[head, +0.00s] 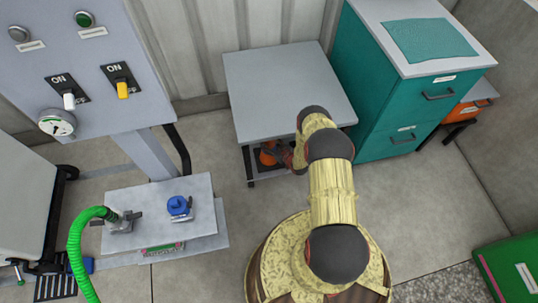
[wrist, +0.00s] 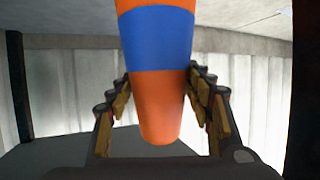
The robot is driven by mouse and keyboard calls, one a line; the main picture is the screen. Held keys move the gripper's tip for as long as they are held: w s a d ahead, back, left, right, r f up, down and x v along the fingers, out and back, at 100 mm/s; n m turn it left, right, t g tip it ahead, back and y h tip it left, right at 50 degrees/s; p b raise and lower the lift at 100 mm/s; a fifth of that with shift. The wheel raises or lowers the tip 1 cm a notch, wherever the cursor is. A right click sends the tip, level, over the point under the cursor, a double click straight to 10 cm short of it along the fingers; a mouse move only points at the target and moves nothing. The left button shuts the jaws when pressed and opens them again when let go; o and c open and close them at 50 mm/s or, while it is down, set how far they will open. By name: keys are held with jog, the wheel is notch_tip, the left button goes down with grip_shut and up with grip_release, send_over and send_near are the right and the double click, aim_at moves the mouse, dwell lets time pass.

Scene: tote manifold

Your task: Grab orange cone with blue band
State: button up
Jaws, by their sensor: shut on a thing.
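The orange cone with a blue band (wrist: 158,40) fills the middle of the wrist view, its narrow rounded end towards the camera. My gripper (wrist: 160,95) has a finger on each side of the cone and is shut on it. In the head view the orange of the cone (head: 268,157) shows under the front edge of the grey table, next to my gripper (head: 278,155). My arm hides part of this area, and the cone's wide end is outside the wrist view.
The grey table (head: 285,85) has a bare top and a lower shelf (head: 252,170). A teal drawer cabinet (head: 385,110) stands close on its right. A control panel (head: 90,75) and a pedestal with a green hose (head: 80,250) are on the left. The floor between is clear.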

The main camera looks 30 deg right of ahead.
grip_shut()
dwell(0.3)
jog(key=shift+r, duration=0.15)
dwell(0.3)
